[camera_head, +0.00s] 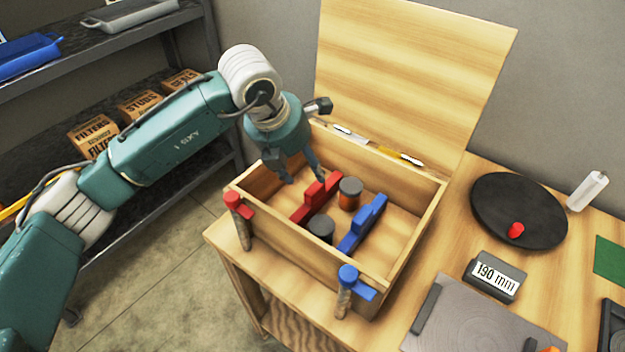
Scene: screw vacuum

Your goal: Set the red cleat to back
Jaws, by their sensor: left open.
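A red stepped bar (309,203), which looks like the red cleat, lies inside the open wooden box (272,237), toward its left wall. A blue stepped bar (362,224) lies roughly parallel, to its right. My left gripper (305,181) reaches down over the left side of the box, fingers apart. Its fingertips are close to the far end of the red bar; I cannot tell whether they touch it. It holds nothing that I can see. A red-topped peg with a red lever (236,203) stands at the box's left front corner. My right gripper is out of view.
A dark orange-banded cylinder (350,193) and a dark cylinder (320,229) stand between the bars. The lid (415,75) stands raised behind. A blue-topped peg (347,277) stands at the front. A black disc (519,210) and a 190 mm block (495,276) lie right.

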